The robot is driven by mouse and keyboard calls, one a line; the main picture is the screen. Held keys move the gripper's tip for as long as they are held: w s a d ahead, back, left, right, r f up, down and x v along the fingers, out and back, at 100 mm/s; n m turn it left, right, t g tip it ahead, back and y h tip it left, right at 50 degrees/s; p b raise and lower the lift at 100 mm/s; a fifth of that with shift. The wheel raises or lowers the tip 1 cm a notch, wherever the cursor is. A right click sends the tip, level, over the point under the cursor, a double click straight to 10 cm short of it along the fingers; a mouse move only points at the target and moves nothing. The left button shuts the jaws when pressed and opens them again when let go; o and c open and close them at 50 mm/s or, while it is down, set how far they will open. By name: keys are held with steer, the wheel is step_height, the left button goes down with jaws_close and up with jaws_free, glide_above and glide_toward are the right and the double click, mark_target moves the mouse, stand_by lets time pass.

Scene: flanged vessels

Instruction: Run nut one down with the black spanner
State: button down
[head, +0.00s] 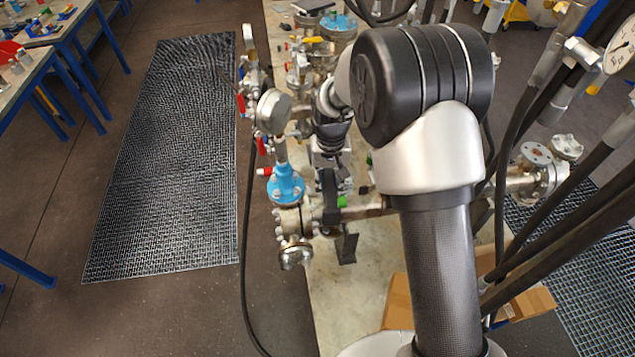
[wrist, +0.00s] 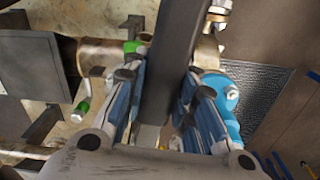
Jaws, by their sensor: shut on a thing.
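My gripper (wrist: 165,95) is shut on the black spanner (wrist: 188,50), a dark flat bar running up between its blue-padded fingers in the wrist view. The spanner's far end runs out of the top of that view, so its jaw is not seen there. In the head view my gripper (head: 330,185) hangs below my wrist, close to the right of the blue flanged fitting (head: 286,187). This fitting also shows to the right of the fingers in the wrist view (wrist: 222,92). I cannot tell which nut is nut one, nor whether the spanner touches a nut.
A gauge (head: 273,111) and red-handled valves stand beyond the blue fitting. A bolted flange (head: 294,252) projects toward the front. A horizontal pipe (head: 365,208) runs right, behind my arm. A cardboard box (head: 400,300) lies at the bench's lower right. The floor grating (head: 170,150) at left is clear.

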steer(key=shift+d+r+n, duration=0.25)
steer(key=shift+d+n, duration=0.35)
steer(key=shift+d, duration=0.1)
steer(key=shift+f, duration=0.15)
steer(key=shift+f+b, duration=1.45)
steer(key=shift+f, duration=0.6)
steer(key=shift+f, duration=0.2)
steer(key=shift+f+b, duration=0.9)
steer(key=shift+f, duration=0.2)
